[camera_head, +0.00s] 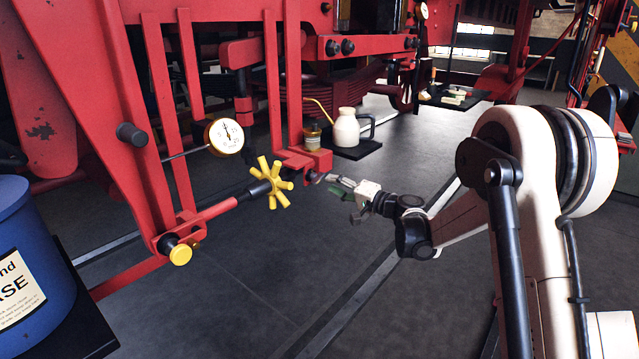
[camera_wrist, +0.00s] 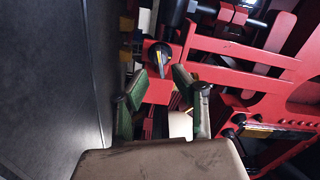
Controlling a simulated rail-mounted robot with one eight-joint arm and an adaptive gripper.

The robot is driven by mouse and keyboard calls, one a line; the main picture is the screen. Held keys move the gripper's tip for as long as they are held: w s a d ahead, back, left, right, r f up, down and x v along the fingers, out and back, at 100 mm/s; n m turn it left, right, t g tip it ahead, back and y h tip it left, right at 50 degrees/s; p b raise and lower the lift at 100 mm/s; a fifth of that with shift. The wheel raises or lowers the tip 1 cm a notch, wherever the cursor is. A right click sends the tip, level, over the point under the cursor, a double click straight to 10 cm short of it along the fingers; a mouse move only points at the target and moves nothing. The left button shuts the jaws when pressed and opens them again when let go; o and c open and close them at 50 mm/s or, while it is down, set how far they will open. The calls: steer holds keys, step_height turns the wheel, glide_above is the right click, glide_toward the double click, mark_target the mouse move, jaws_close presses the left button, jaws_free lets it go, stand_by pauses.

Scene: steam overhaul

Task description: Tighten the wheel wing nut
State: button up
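The yellow spoked hand wheel (camera_head: 270,182) sits on the end of a dark and red rod at centre left in the head view. A small dark round part (camera_head: 315,177) is on a red bracket (camera_head: 305,160) just right of it. In the wrist view a dark round knob with a pale yellow stripe (camera_wrist: 160,54) lies just beyond my fingertips; I cannot tell for certain which part is the wing nut. My gripper (camera_head: 335,186) is right of the yellow wheel, pointing left at the bracket. Its green fingers (camera_wrist: 160,78) are spread apart with nothing visibly held.
A dial gauge (camera_head: 226,136) and red frame bars stand left of the wheel. A cream jug (camera_head: 346,128) and an amber jar (camera_head: 312,136) stand behind the bracket. A blue drum (camera_head: 30,265) is at the lower left. The dark floor below is clear.

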mark_target(319, 178)
steer(key=b+x, duration=0.1)
steer(key=x, duration=0.5)
jaws_close()
